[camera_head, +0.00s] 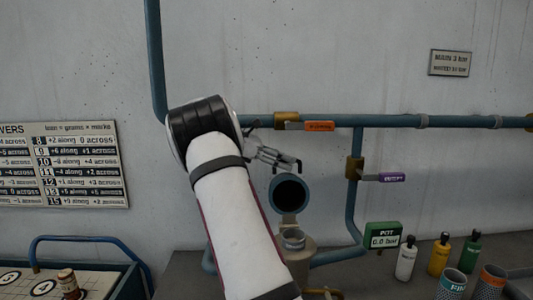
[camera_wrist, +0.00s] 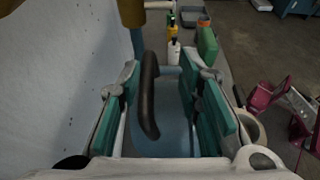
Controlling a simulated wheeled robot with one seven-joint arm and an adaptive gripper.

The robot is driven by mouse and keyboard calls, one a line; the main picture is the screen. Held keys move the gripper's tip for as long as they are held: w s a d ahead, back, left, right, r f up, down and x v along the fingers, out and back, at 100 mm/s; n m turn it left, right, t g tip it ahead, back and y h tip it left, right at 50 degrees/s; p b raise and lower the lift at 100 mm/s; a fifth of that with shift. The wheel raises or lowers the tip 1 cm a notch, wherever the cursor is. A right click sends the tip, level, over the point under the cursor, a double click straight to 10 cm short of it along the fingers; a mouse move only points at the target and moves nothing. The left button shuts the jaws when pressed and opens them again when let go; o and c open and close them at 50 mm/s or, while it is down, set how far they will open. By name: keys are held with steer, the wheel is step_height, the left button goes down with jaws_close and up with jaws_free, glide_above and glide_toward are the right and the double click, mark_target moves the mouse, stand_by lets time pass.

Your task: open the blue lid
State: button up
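The blue lid (camera_head: 273,193) stands raised above the pale pot (camera_head: 293,253) in the head view, its round dark inner face turned toward the camera. The pot's mouth shows below it. In the wrist view the lid's blue surface (camera_wrist: 176,130) lies beyond my fingers, and a black curved handle (camera_wrist: 149,95) shows between them, nearer the left finger. My gripper (camera_head: 285,163) is just above and behind the lid's upper edge. In the wrist view my gripper (camera_wrist: 160,73) is open, with teal pads wide apart. Whether a finger touches the handle is unclear.
A green gauge box (camera_head: 383,236), bottles (camera_head: 438,254) and cups (camera_head: 490,283) stand to the right. A blue-railed tray (camera_head: 92,240) is at left.

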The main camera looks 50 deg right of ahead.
steer(key=v, duration=1)
steer(key=shift+w+a, duration=0.15)
steer(key=shift+a, duration=0.05)
steer(key=shift+r, duration=0.1)
